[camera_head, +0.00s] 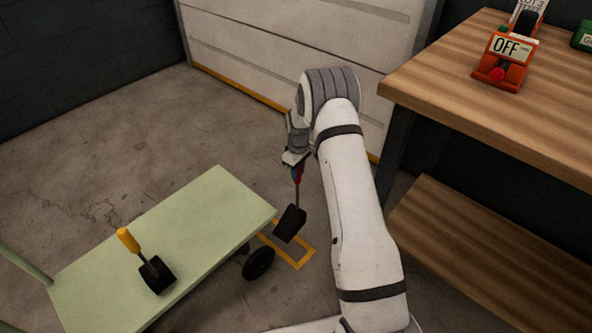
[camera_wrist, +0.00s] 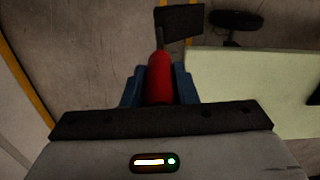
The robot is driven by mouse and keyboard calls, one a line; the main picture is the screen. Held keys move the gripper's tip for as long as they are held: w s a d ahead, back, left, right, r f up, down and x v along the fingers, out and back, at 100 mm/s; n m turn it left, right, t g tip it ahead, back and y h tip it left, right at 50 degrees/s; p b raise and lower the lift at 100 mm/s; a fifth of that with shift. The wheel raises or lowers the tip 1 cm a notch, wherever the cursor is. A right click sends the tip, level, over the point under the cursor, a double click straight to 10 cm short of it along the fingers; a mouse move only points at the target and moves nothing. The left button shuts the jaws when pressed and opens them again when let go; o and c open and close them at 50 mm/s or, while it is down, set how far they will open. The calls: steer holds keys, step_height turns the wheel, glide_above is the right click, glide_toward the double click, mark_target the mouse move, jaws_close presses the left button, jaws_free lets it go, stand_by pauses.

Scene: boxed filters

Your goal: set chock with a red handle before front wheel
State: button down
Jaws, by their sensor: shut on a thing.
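My gripper (camera_head: 297,172) is shut on the red handle (camera_wrist: 160,78) of a black chock. The chock (camera_head: 290,223) hangs below the gripper on its thin rod, a little right of the cart's front wheel. It also shows in the wrist view (camera_wrist: 180,22). The black front wheel (camera_head: 258,263) stands under the right corner of the pale green cart (camera_head: 205,205); it also shows in the wrist view (camera_wrist: 237,19). A yellow outline (camera_head: 304,258) is marked on the floor beside the wheel, partly behind the chock. I cannot tell whether the chock touches the floor.
A second chock with a yellow handle (camera_head: 128,240) stands on the cart deck. A wooden workbench (camera_head: 480,90) at the right holds an orange device reading OFF (camera_head: 505,60). A white shutter door (camera_head: 270,40) with a yellow floor line is behind. The floor at left is clear.

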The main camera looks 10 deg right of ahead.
step_height(320, 180, down, 12)
steer(key=b, duration=0.7)
steer(key=s+a+p, duration=0.1)
steer(key=s+a, duration=0.2)
steer(key=a, duration=0.2)
steer(key=shift+s+a+f, duration=0.15)
steer(key=shift+s+f, duration=0.1)
steer(key=shift+s, duration=0.1)
stand_by(0.4)
steer(key=c, duration=1.3)
jaws_free()
steer(key=shift+c, duration=0.2)
steer(key=shift+o, duration=1.3)
steer(key=shift+s+f, duration=0.1)
